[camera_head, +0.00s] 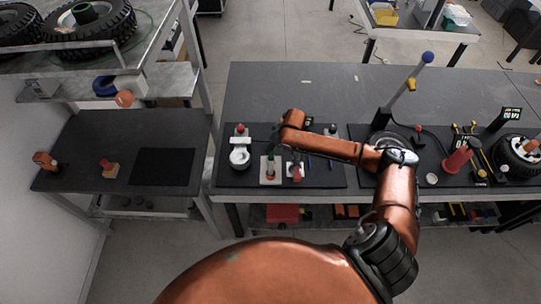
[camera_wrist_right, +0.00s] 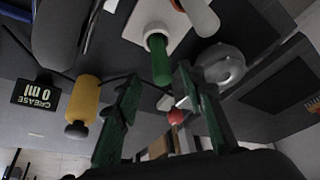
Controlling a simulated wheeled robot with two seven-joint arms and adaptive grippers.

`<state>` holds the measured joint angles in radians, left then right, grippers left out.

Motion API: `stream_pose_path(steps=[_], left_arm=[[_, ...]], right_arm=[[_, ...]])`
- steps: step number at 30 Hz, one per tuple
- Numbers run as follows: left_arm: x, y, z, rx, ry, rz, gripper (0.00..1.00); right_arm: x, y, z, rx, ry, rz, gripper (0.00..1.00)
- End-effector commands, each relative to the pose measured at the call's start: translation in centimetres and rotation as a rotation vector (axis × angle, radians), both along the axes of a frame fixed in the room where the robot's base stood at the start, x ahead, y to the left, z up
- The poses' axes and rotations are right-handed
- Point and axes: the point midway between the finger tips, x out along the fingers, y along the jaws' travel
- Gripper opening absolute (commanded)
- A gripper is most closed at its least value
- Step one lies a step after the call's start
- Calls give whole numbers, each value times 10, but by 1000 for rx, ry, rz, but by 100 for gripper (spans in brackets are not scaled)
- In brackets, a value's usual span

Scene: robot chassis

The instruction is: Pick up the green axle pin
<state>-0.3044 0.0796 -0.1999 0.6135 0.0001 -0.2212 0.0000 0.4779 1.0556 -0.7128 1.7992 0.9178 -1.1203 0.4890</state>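The green axle pin (camera_wrist_right: 160,62) stands out of a white cylindrical holder on a light square plate in the right wrist view. In the head view the pin (camera_head: 271,160) is small, on its pale plate (camera_head: 270,181) near the table's front edge. My right gripper (camera_wrist_right: 158,76) is open, with its two green-tinted fingers apart on either side of the pin's line. The pin's end shows between and just beyond the fingertips; I cannot tell whether they touch. In the head view my right gripper is small and dark under the arm. My left gripper is in neither view.
A white fixture (camera_head: 239,158) stands left of the pin, and a red-and-white piece (camera_head: 295,172) stands close on its right. The wrist view shows a yellow cylinder (camera_wrist_right: 85,98) and a grease display (camera_wrist_right: 36,94). The dark tabletop behind (camera_head: 290,90) is mostly clear.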

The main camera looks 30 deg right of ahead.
Motion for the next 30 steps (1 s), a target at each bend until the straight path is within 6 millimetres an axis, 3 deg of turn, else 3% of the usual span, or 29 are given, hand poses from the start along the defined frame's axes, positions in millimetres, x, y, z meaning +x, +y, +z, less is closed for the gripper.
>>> stream_pose_path(steps=[9, 18, 30], left_arm=[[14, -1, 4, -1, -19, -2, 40], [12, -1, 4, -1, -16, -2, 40], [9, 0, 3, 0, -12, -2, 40]], right_arm=[[11, 6, -42, 0, 1, 1, 37], [12, 6, -46, -1, 1, 2, 37], [12, 6, -46, -1, 1, 2, 10]])
